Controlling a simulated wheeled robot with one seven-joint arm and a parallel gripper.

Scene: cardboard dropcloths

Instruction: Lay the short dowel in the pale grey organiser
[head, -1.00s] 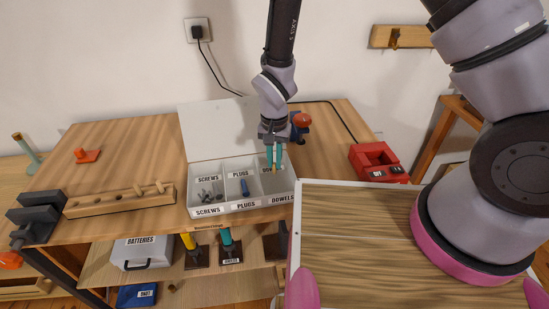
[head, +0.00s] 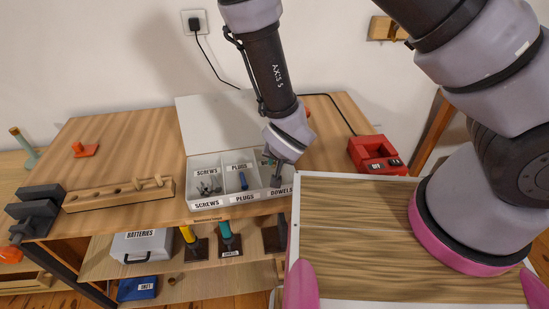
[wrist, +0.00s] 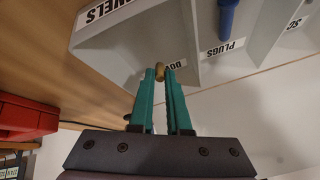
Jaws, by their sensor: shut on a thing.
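The pale grey organiser (head: 225,202) stands on the wooden bench with its lid up behind it. Its compartments are labelled screws, plugs and dowels. My gripper (wrist: 160,72) has teal fingers and is shut on the short dowel (wrist: 160,71), a small tan wooden piece whose end shows between the fingertips. In the wrist view the fingers reach over the dowels compartment (wrist: 125,60), with the dowel near its labelled back wall. Whether the dowel touches the compartment floor cannot be told. In the head view my wrist hides most of the fingers and the dowel.
Grey screws (head: 209,185) and a blue plug (head: 243,181) lie in the other compartments. A wooden peg rack (head: 115,196) and dark vise (head: 36,212) are at left.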

